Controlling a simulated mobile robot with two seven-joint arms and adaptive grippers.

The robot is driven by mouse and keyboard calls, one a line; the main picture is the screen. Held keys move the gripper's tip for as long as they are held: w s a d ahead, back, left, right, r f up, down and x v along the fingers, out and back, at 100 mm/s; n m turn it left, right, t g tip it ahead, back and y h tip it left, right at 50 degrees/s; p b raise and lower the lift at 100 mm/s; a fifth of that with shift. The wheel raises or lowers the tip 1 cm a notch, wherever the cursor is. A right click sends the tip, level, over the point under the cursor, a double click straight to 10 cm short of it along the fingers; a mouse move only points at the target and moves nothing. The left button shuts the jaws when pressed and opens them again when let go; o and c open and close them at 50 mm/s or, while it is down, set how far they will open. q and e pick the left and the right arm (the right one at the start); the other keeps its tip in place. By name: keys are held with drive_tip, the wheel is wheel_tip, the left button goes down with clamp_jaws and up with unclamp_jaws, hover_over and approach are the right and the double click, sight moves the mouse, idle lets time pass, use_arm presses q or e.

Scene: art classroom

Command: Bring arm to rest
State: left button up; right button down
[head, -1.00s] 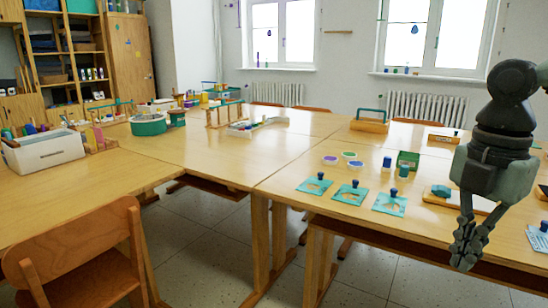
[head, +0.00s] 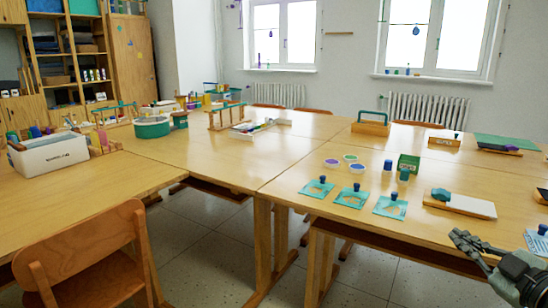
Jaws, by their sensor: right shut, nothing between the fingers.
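My right gripper (head: 466,240) shows at the lower right of the head view, low by the front edge of the right table (head: 300,180). Its fingers point up and to the left and are shut with nothing between them. The rest of the right arm is mostly cut off by the picture's edge. My left gripper is not in view.
Teal stencils with blue knobs (head: 317,187) lie near the table's front edge, left of the gripper. A white board with a teal block (head: 460,203) lies just beyond it. A wooden chair (head: 85,255) stands at the lower left. Floor (head: 375,270) shows below the table.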

drive_tip(key=s+d+f+m+g+h, duration=0.2)
drive_tip(key=s+f+m+g+h, duration=0.3)
drive_tip(key=f, duration=0.7)
drive_tip(key=s+d+f+m+g+h, duration=0.1)
drive_tip(key=s+f+m+h, duration=0.15)
drive_tip(key=s+f, duration=0.6)
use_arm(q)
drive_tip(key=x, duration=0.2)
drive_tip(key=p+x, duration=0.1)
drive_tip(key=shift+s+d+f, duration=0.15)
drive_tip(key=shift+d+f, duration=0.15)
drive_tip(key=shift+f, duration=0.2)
use_arm(e)
drive_tip(key=s+a+f+m+g+y, duration=0.1)
drive_tip(key=s+a+f+g+y, duration=0.2)
drive_tip(key=s+a+f+g, duration=0.4)
drive_tip(key=s+a+f, duration=0.5)
drive_tip(key=a+f, duration=0.3)
drive_tip(key=shift+s+f+g, duration=0.15)
drive_tip(key=shift+f+g, duration=0.15)
drive_tip(key=shift+f, duration=0.05)
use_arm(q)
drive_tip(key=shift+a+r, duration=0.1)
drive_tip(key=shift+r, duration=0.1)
use_arm(e)
drive_tip(key=shift+m, duration=0.25)
